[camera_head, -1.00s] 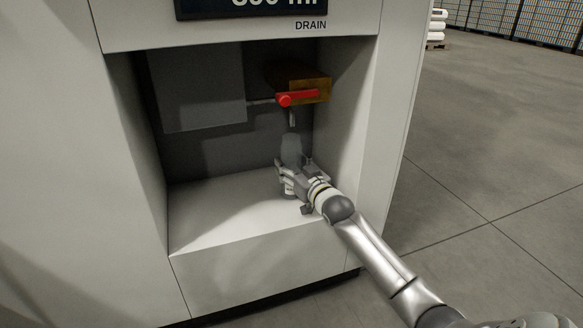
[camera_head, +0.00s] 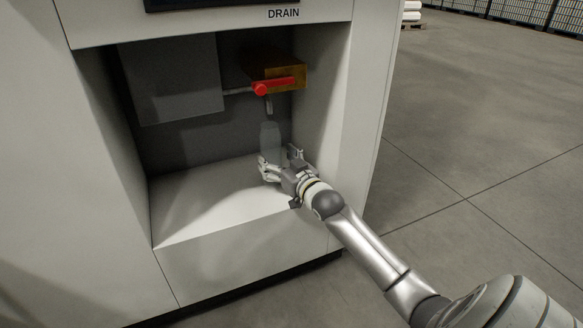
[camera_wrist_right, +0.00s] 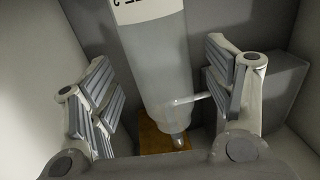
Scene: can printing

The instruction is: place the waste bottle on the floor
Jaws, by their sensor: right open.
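The waste bottle (camera_head: 270,138) is a translucent grey bottle standing upright in the machine's drain recess, below the spout. My right gripper (camera_head: 281,163) is at its lower part, with the fingers spread. In the right wrist view the bottle (camera_wrist_right: 158,65) appears upside down, with a white label, between the open fingers of my right gripper (camera_wrist_right: 160,100). Gaps show between both fingers and the bottle. The bottle's base is partly hidden by the gripper in the head view. My left gripper is out of view.
The recess has a white floor (camera_head: 195,208), side walls and a grey box (camera_head: 172,80) at upper left. A red valve handle (camera_head: 272,86) and metal spout (camera_head: 269,106) are above the bottle. Open concrete floor (camera_head: 455,150) lies right of the machine.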

